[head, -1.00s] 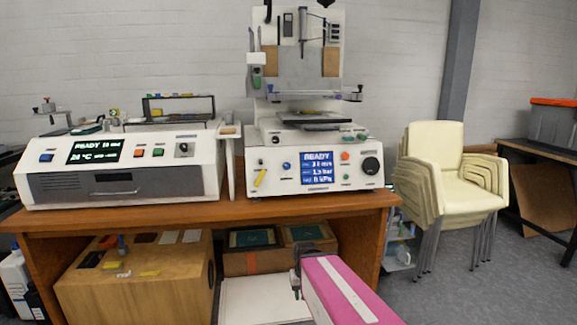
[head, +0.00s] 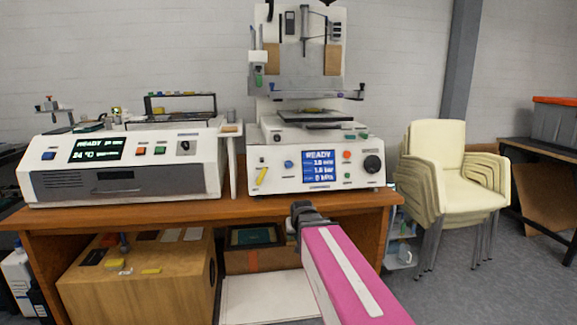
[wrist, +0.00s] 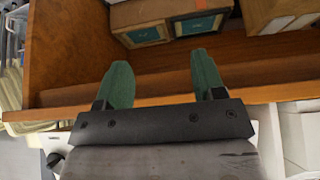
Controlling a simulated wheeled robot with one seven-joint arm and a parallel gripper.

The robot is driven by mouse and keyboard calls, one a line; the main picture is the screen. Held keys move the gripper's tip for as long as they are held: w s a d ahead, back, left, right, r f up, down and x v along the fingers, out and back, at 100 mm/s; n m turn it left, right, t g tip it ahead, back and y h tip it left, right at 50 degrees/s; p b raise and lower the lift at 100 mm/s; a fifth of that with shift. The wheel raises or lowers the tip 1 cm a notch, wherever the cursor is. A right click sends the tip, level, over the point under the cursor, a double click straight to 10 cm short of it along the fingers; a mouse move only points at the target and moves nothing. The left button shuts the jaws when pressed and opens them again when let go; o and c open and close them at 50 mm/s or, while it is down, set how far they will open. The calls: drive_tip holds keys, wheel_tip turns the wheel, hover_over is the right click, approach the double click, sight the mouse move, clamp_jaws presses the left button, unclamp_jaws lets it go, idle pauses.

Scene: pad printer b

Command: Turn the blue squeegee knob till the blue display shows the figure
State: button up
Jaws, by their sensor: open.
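The white pad printer (head: 330,135) stands on the wooden bench. A small blue knob (head: 288,164) is on its front panel, left of the blue display (head: 319,167). The display reads READY, with smaller lines too blurred to read surely. My gripper (head: 302,213) is below and in front of the panel, apart from the knob. In the wrist view my gripper (wrist: 162,80) shows two green fingers spread, with nothing between them.
The bench (head: 130,212) has its front edge just behind my gripper. Its shelf holds cartons (wrist: 140,22) and a wooden box (head: 140,285). A second machine (head: 130,165) with a dark display stands left. A black knob (head: 372,163) is right of the blue display. Cream chairs (head: 445,165) stand right.

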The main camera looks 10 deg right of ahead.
drive_tip(key=w+r+t, duration=0.4)
drive_tip(key=w+r, duration=0.4)
drive_tip(key=r, duration=0.4)
drive_tip(key=t, duration=0.4)
approach(289, 164)
drive_tip(key=shift+m, duration=0.3)
drive_tip(key=x, duration=1)
drive_tip(key=shift+w+a, duration=0.1)
drive_tip(key=shift+w, duration=0.15)
drive_tip(key=c, duration=0.9)
